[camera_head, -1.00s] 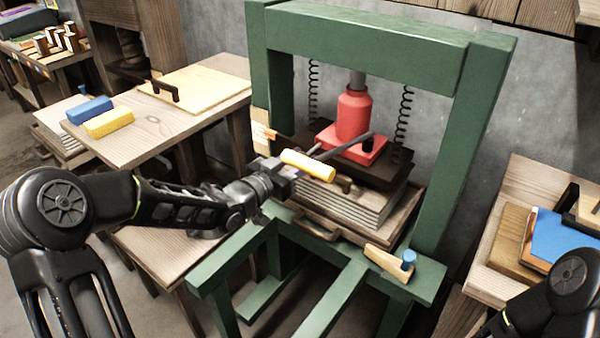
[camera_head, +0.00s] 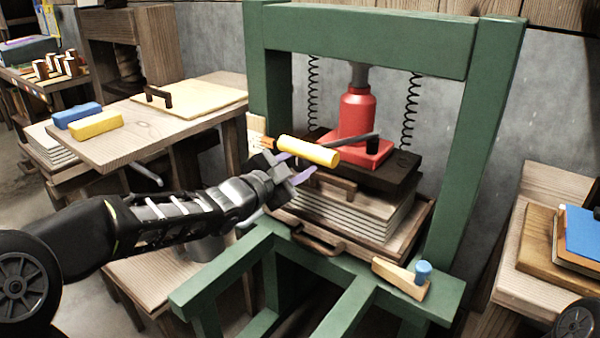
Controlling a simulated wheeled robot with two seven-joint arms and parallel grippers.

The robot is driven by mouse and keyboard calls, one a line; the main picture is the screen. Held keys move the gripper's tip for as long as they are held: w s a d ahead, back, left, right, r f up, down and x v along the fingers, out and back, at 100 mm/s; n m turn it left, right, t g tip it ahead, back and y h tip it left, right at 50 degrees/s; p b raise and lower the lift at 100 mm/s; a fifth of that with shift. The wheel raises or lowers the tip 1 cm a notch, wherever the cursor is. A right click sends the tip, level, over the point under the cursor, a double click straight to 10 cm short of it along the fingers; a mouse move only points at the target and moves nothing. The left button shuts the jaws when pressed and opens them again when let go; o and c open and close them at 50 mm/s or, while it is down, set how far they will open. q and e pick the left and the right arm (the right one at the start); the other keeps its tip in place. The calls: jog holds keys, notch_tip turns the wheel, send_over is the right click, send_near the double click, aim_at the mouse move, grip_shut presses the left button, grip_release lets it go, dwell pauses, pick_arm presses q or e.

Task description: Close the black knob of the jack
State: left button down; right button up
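The red jack (camera_head: 357,113) stands on a dark plate inside the green press frame. A small black knob (camera_head: 373,146) is on the right side of the jack's red base, partly under a dark lever rod (camera_head: 350,139). A yellow handle (camera_head: 309,151) lies in front of the jack, near the rod's left end. My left gripper (camera_head: 293,167) is just below and left of the yellow handle, its two pale purple fingertips apart, with nothing seen between them. It is well left of the black knob. My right gripper is out of view.
The green frame's uprights (camera_head: 484,140) and coil springs (camera_head: 410,110) flank the jack. Wooden tables stand left (camera_head: 150,135) and right (camera_head: 522,285).

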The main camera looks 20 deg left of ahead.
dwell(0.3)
pick_arm(q)
jog(key=c, duration=0.9)
grip_release()
jog(key=p+v, duration=0.1)
jog(key=v, duration=0.6)
jog(key=shift+s+a, duration=0.2)
jog(key=shift+s, duration=0.15)
